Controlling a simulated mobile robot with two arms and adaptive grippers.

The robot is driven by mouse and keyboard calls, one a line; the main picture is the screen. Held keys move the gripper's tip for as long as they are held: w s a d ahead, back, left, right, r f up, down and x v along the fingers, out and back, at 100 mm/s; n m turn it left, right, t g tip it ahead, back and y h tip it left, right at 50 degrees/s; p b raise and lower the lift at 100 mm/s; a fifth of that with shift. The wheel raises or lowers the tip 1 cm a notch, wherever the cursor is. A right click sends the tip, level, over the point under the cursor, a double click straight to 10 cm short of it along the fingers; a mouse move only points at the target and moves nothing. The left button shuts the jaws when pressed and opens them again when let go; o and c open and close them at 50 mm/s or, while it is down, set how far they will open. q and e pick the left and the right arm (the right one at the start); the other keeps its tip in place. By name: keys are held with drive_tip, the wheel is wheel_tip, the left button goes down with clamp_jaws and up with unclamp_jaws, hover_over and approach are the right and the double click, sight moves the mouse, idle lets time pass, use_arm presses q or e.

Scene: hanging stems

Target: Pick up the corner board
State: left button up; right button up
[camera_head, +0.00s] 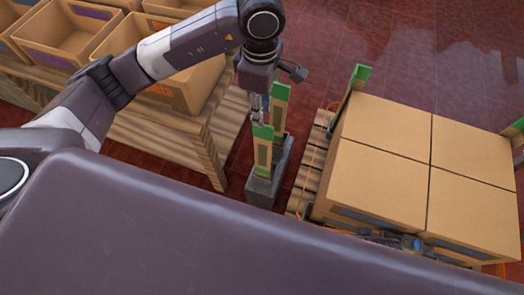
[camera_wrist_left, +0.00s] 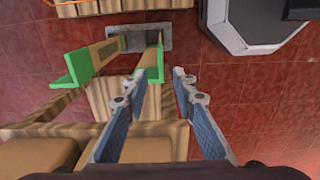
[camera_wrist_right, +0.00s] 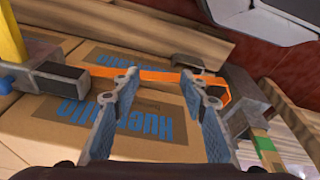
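Two tan corner boards with green ends stand upright in a grey stand (camera_head: 262,190), a nearer board (camera_head: 263,155) and a farther board (camera_head: 279,106). The left wrist view also shows two boards: one (camera_wrist_left: 153,62) near the fingertips and another (camera_wrist_left: 80,68) to the left. My left gripper (camera_head: 258,113) is beside the boards, pointing down. Its fingers (camera_wrist_left: 159,72) are apart, with nothing visibly clamped. My right gripper (camera_wrist_right: 161,75) has its fingers apart in front of printed cartons; an orange strap (camera_wrist_right: 150,75) passes behind or between the fingertips, which I cannot tell.
A wooden table (camera_head: 215,150) with open cardboard boxes (camera_head: 65,40) is at the left. A pallet (camera_head: 310,170) bears closed cartons (camera_head: 385,125) at the right, with green-topped boards at two corners (camera_head: 354,82). Red floor lies clear behind.

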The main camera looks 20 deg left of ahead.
use_arm(q)
drive_tip(key=b, duration=0.1)
hover_over(261, 141)
wheel_tip(261, 141, down, 8)
drive_tip(key=shift+w+r, duration=0.1)
drive_tip(key=shift+w, duration=0.05)
drive_tip(key=shift+f+b, duration=0.55)
drive_tip(key=shift+f, duration=3.05)
use_arm(e)
drive_tip(key=w+v, duration=0.1)
drive_tip(key=v, duration=0.6)
drive_tip(key=shift+w+r, duration=0.45)
drive_tip(key=shift+r, duration=0.05)
use_arm(q)
drive_tip(key=shift+c, duration=0.4)
clamp_jaws()
drive_tip(key=shift+w, duration=0.1)
